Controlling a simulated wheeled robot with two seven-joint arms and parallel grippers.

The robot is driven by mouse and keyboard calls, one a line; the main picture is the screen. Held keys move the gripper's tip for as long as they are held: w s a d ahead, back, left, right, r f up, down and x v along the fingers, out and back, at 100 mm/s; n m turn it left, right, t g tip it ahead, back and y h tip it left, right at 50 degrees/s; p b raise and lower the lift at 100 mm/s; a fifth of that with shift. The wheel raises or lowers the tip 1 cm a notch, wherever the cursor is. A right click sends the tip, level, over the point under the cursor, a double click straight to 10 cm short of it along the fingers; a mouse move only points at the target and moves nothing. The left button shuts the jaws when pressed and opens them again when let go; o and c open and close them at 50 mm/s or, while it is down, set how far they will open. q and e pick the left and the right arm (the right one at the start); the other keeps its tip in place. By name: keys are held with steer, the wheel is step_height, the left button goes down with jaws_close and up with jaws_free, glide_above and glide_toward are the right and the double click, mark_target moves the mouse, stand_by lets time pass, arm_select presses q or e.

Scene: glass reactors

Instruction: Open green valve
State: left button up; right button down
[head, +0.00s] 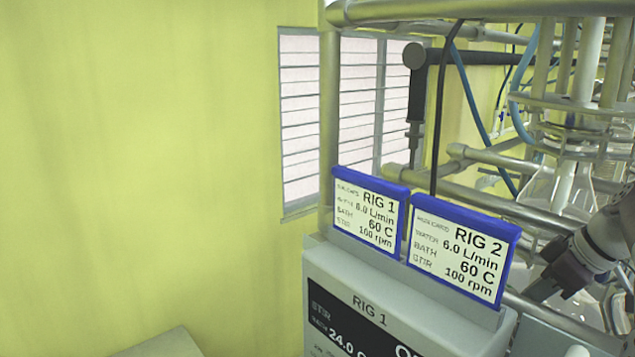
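No green valve can be made out in the head view. My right gripper (543,289) comes in from the right edge, its dark fingers pointing down and left, just right of the RIG 2 card. I cannot tell whether its fingers are apart, and nothing clear shows between them. Part of the glassware behind it is hidden by my arm. My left gripper is not in view.
A blue-framed RIG 1 card (368,213) and RIG 2 card (462,249) stand on a grey control box (325,272). Metal frame pipes (510,205) and glass vessels (548,190) crowd the right. A yellow wall (140,150) and barred window (300,110) lie behind.

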steer(key=shift+w+d, duration=0.25)
steer(key=shift+w, duration=0.05)
steer(key=shift+w+d, duration=0.15)
steer(key=shift+d, duration=0.2)
step_height(320, 180, up, 6)
stand_by(0.6)
